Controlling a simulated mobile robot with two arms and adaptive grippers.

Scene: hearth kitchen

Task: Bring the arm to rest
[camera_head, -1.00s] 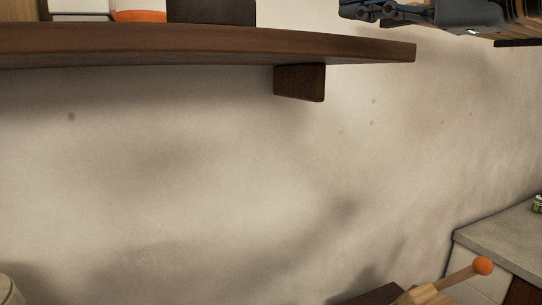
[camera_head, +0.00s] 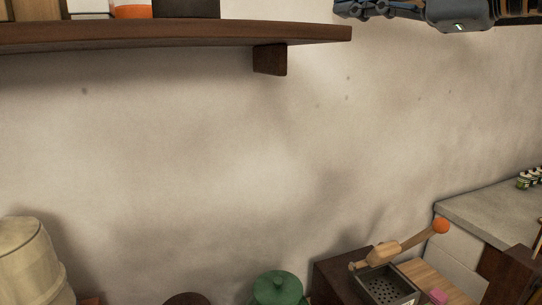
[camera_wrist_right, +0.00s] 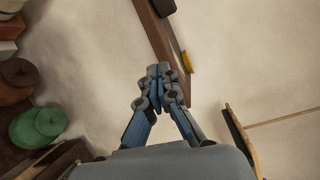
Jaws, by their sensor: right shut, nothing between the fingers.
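My right gripper (camera_head: 345,9) comes in from the upper right of the head view, in front of the pale wall and to the right of the wooden shelf's end. In the right wrist view its blue-grey fingers (camera_wrist_right: 161,72) are together, with nothing between them. Part of the right arm is cut off by the top edge of the head view. My left gripper is in neither view.
A dark wooden shelf (camera_head: 180,37) holds boxes and an orange-and-white item. Below stand a beige barrel-like vessel (camera_head: 30,262), a green lidded pot (camera_head: 279,288), and a wooden-handled box with a perforated tray (camera_head: 388,286). A grey counter (camera_head: 485,205) is at right. Open wall lies between.

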